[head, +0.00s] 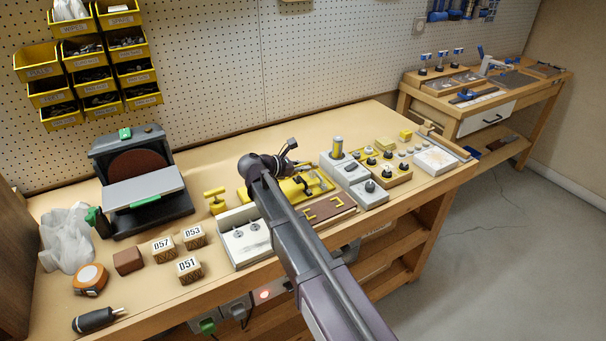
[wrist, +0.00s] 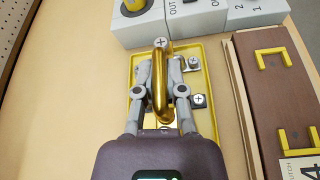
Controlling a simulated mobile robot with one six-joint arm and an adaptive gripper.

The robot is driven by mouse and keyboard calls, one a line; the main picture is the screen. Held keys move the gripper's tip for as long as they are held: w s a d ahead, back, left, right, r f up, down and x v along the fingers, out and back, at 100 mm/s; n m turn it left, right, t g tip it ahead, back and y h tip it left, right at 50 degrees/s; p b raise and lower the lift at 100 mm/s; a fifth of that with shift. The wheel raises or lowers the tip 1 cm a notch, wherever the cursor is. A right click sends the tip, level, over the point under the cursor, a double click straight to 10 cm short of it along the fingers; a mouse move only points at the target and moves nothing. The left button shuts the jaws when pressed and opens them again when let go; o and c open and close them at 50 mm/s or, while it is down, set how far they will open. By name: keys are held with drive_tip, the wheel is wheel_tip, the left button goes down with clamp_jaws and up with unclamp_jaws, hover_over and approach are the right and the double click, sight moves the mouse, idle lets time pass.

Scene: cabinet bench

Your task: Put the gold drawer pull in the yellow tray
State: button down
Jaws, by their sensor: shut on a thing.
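In the wrist view my gripper (wrist: 161,66) is shut on the gold drawer pull (wrist: 159,92), a long shiny bar lying lengthwise between the fingers. The yellow tray (wrist: 207,72) is beneath it, and the pull appears over the tray's interior. I cannot tell whether the pull touches the tray floor. Small metal pieces with cross-slotted heads (wrist: 199,100) show in the tray beside the right finger. In the head view my gripper (head: 295,163) is over the yellow tray (head: 246,197), and my arm hides part of it. The pull is too small to make out there.
A brown board with yellow pulls (head: 327,208) lies to the tray's right. Grey blocks with knobs (head: 350,178) stand beyond it. A white-topped box (head: 243,240) is left of my arm, with numbered blocks (head: 188,268) and a sander (head: 140,185) further left.

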drive_tip(key=shift+w+a+f, duration=0.2)
drive_tip(key=shift+w+a, duration=0.05)
drive_tip(key=shift+w, duration=0.5)
drive_tip(key=shift+s+f+b, duration=0.15)
drive_tip(key=shift+f+b, duration=1.45)
drive_tip(key=shift+b, duration=0.25)
drive_tip(key=shift+f, duration=0.2)
drive_tip(key=c, duration=0.7)
unclamp_jaws()
drive_tip(key=shift+r, duration=0.15)
